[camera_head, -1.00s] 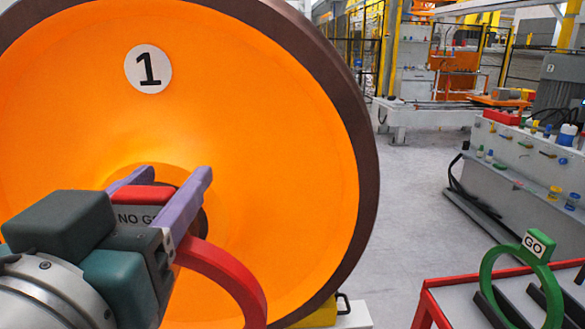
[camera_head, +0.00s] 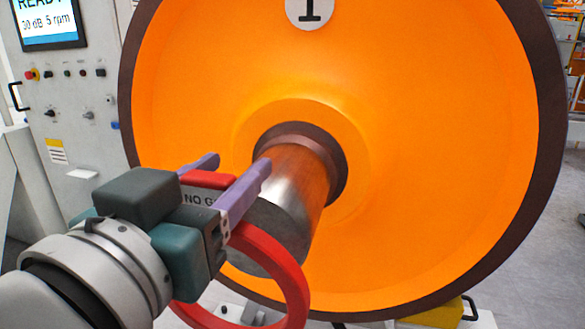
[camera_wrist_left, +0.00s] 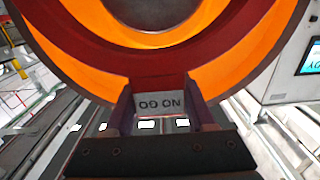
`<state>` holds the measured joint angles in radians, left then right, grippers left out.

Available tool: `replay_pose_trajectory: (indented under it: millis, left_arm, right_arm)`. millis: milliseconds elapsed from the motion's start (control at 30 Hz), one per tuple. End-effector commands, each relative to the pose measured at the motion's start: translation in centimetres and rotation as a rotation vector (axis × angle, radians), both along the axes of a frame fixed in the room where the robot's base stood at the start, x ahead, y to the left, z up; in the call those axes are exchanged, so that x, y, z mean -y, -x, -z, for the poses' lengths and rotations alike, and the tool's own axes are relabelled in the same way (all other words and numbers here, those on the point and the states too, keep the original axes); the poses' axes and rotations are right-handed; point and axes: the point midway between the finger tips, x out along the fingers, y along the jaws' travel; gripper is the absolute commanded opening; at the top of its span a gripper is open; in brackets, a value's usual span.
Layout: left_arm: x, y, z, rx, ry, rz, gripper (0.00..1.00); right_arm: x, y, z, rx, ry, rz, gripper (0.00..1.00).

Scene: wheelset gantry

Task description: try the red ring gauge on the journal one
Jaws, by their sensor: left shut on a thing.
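The journal one (camera_head: 302,185) is a bare steel stub that sticks out from the hub of the orange wheel (camera_head: 440,150) marked 1. My left gripper (camera_head: 235,163) is shut on the red ring gauge (camera_head: 287,268) by its block, which carries a NO GO label. The ring hangs below the fingers, in front of the journal's near end and overlapping its lower edge in the head view. In the left wrist view the red ring (camera_wrist_left: 160,66) arcs across the wheel; a grey round face (camera_wrist_left: 150,12) shows inside it. My right gripper is not in view.
A grey control cabinet (camera_head: 75,130) with a screen and knobs stands to the left of the wheel. A yellow block (camera_head: 435,314) sits under the wheel's lower right rim. Open floor shows at the right.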

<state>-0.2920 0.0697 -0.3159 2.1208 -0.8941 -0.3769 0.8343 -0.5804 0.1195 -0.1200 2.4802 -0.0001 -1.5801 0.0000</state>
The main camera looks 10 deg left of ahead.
Motion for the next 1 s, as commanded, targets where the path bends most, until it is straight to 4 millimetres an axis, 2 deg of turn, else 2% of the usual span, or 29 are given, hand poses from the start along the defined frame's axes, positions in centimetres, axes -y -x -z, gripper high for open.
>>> replay_pose_trajectory:
  millis: [500, 700, 1000]
  left_arm:
    - [0.2, -4.7, -0.1, 0.004, -0.002, 0.001, 0.0]
    - [0.2, -5.5, -0.1, 0.003, -0.001, 0.001, 0.0]
    - [0.2, -5.6, -0.1, 0.003, -0.001, 0.001, 0.0]
  right_arm:
    - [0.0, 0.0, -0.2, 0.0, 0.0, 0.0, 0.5]
    - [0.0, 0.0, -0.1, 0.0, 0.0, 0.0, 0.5]
    - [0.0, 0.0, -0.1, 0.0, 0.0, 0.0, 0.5]
